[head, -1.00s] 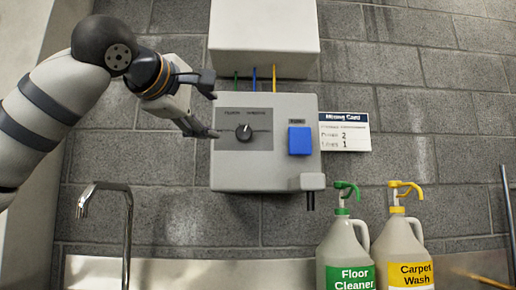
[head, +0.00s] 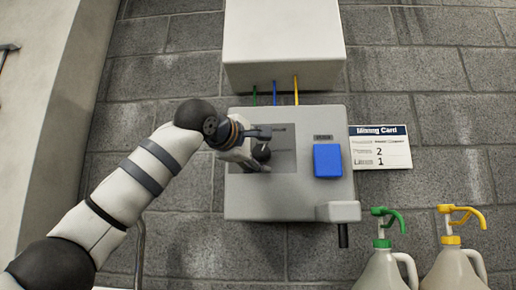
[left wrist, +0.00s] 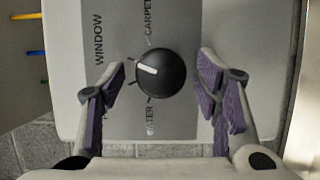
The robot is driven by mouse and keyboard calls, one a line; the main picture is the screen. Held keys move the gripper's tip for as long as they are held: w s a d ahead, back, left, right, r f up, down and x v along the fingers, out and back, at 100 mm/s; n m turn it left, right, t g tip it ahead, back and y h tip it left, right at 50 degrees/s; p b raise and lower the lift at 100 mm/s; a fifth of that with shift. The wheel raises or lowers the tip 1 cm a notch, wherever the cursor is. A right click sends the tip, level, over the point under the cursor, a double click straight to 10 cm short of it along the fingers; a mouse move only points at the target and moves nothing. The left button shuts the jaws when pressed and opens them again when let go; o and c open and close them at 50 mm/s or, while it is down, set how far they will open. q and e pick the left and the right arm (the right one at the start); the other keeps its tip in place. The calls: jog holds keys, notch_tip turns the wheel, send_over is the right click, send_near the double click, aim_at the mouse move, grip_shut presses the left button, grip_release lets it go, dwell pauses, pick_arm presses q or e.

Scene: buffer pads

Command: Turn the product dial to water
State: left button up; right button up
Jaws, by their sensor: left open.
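The product dial (head: 261,153) is a round black knob on the left of the grey dispenser box's front. In the left wrist view the dial (left wrist: 166,76) has a white pointer aimed left and slightly up, toward the side with the WINDOW label (left wrist: 99,40). A CARPET label is at the top. A partly hidden label ending in "ATER" (left wrist: 150,121) is below the dial. My left gripper (head: 267,150) is open at the dial, one finger on each side. The wrist view shows gaps between the dial and both purple-padded fingers. My right gripper is out of view.
The grey dispenser box (head: 240,205) has a blue button (head: 327,160) to the dial's right. A white box (head: 285,45) is above it, joined by coloured tubes. A mixing card (head: 380,147) is on the wall. Two pump bottles stand lower right.

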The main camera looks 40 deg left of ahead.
pick_arm(q)
jog(key=shift+w, duration=0.15)
jog(key=shift+c, duration=0.4)
jog(key=c, duration=1)
jog(key=shift+c, duration=0.2)
